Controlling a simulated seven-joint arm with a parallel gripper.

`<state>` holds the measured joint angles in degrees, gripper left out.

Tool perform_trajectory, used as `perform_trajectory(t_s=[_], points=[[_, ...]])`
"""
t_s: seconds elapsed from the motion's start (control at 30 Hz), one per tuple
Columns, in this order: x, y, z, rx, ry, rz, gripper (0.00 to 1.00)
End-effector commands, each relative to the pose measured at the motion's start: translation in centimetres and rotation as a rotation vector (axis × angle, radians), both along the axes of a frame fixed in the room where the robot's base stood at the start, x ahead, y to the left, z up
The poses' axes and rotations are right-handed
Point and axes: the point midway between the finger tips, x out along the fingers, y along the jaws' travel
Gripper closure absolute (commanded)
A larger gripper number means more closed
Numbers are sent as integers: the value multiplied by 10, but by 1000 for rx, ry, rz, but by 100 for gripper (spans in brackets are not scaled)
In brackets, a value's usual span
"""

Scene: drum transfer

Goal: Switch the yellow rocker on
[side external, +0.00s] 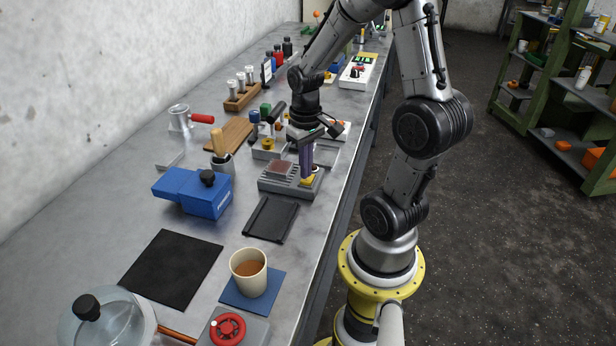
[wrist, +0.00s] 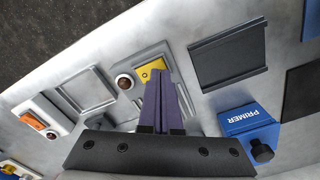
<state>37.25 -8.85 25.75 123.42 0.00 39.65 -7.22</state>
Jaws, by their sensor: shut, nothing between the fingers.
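The yellow rocker (wrist: 148,70) is set in a grey housing near the centre of the wrist view. In the side external view a bit of the yellow rocker (side external: 312,181) shows at the right end of the grey ribbed housing (side external: 272,183). My gripper (wrist: 158,76) has purple fingers, closed together and empty. In the side external view my gripper (side external: 307,178) points down with its tips at the rocker. The fingers cover part of the rocker in both views. I cannot tell whether they touch it or which way it is tilted.
A round dark knob (wrist: 124,82) sits beside the rocker. A black tray (side external: 270,218) lies in front of the housing, and a blue primer box (side external: 194,190) stands to the left. A white unit with an orange rocker (wrist: 33,121) is nearby. A cup (side external: 248,270) stands nearer the camera.

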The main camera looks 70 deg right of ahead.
Motion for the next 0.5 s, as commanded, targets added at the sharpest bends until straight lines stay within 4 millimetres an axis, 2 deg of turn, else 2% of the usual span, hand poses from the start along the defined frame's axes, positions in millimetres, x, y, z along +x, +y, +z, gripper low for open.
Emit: perform_trajectory(t_s=[0.5], points=[[0,0,-8,1,2,0,100]])
